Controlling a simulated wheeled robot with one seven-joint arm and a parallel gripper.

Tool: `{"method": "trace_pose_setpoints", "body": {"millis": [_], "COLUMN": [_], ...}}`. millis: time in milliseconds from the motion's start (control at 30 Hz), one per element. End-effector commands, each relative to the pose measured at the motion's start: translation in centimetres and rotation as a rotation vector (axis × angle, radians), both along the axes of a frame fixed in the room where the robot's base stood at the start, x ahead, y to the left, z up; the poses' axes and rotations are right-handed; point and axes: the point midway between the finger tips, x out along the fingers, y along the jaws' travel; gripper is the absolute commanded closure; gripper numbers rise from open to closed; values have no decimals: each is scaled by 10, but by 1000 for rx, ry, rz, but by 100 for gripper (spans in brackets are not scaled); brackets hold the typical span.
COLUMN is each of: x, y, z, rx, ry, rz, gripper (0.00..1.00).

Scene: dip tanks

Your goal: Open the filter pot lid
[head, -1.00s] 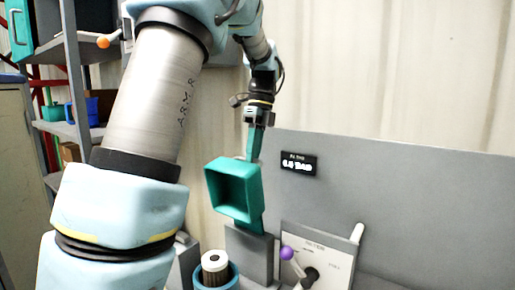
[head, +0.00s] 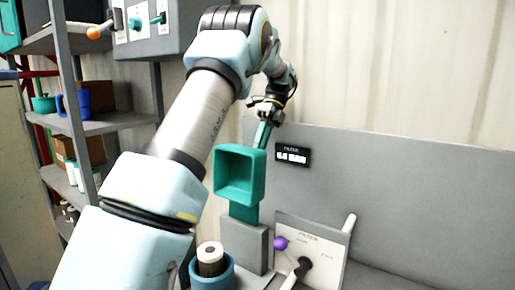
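The filter pot (head: 217,283) is a blue round pot at the bottom of the head view. Its top is uncovered, and a dark filter with a pale cap (head: 210,254) stands up in it. The teal filter pot lid (head: 240,173), a hollow square shell, stands raised above and behind the pot, over a grey block (head: 243,243). Its hollow side faces the camera. A teal bar runs from the lid up to my gripper (head: 266,112). My gripper appears shut on the end of this bar; the fingertips are small and partly hidden.
Right of the pot is a sloped panel (head: 325,240) with a purple-knobbed lever (head: 281,243) and a white rod. A small display (head: 292,155) is on the grey back wall (head: 400,180). Shelves (head: 110,124) with several containers stand at left.

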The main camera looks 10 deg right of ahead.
Motion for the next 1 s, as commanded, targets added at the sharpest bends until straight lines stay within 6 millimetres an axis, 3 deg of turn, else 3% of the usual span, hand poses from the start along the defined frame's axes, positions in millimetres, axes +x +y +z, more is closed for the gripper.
{"method": "trace_pose_setpoints", "body": {"millis": [167, 200, 433, 1000], "x": [3, 3, 2, 2], "y": [-7, -7, -6, -3], "z": [-2, -2, -1, 0], "rx": [-20, -20, -16, -11], "ry": [-18, -18, -16, -14], "rz": [-10, -10, -8, -5], "gripper": [100, 79, 53, 53]}}
